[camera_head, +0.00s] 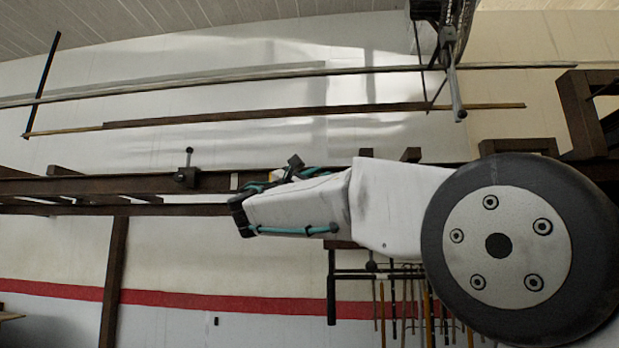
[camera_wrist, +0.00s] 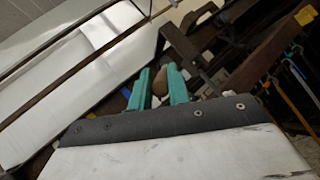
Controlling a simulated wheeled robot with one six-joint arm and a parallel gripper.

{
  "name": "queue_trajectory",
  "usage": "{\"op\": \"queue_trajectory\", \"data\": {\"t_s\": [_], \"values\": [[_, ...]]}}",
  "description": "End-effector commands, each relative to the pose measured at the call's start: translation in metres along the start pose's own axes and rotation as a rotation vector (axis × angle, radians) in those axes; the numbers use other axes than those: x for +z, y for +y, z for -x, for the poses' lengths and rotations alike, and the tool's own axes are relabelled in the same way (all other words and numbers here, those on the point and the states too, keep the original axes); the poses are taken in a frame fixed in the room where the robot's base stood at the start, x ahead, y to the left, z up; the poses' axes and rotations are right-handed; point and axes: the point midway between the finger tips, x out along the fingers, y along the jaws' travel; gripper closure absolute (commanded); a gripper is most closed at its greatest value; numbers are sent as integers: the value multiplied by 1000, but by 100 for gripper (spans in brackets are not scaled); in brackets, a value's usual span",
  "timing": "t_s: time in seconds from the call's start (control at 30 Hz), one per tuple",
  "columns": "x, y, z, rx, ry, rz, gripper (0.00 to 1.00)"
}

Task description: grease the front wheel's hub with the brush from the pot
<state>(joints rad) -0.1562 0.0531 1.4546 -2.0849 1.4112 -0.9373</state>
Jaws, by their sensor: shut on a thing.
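In the wrist view my gripper (camera_wrist: 159,75) shows as two teal fingers on either side of a tan-brown, rounded piece. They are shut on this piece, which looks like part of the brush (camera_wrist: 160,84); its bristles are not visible. In the head view my white arm reaches left across the picture, and its own body hides the fingers and the held piece. I cannot make out the grease pot or the front wheel's hub in either view.
A dark rail (camera_head: 130,184) with a small lever clamp (camera_head: 186,170) runs along the wall behind my arm. Several tools (camera_head: 400,300) hang below; coloured ones (camera_wrist: 295,85) show at right in the wrist view. Thin rails (camera_head: 300,72) cross above. Lower left looks open.

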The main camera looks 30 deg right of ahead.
Motion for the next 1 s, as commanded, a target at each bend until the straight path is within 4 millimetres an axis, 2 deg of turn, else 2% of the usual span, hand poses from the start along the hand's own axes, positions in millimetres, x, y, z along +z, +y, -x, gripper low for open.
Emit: {"op": "queue_trajectory", "data": {"t_s": [0.63, 1.0], "values": [[-27, 1, -72, 0, 0, 0, 100], [-35, 2, -95, 2, 2, -2, 100]]}}
